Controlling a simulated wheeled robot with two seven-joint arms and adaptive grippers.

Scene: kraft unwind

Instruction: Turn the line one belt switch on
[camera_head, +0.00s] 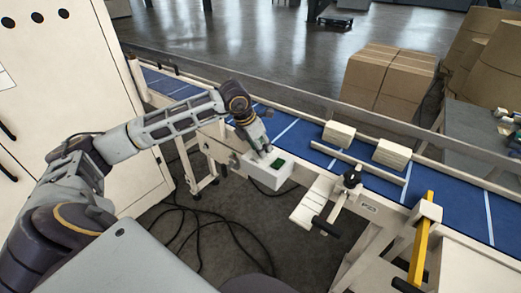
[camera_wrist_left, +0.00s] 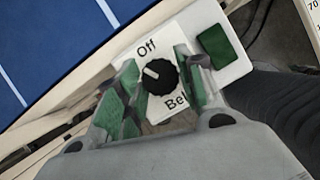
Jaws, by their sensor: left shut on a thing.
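The belt switch is a round black knob (camera_wrist_left: 160,76) with a white pointer mark, on a white label plate reading "Off" at the top and "Bel", partly covered, at the bottom. The pointer slants toward the upper left, near the "Off" side. The knob sits on a small white switch box (camera_head: 267,176) on the conveyor's near side; a green button (camera_wrist_left: 215,45) is beside it. My left gripper (camera_head: 263,149) reaches down onto the box and hides the knob in the head view. Its green-padded fingers (camera_wrist_left: 158,88) are shut around the knob. My right gripper is not in view.
A lever-like fitting (camera_head: 352,177) and a yellow bar (camera_head: 420,240) stand to the right. A white cabinet (camera_head: 75,75) is at left. Cables lie on the floor below.

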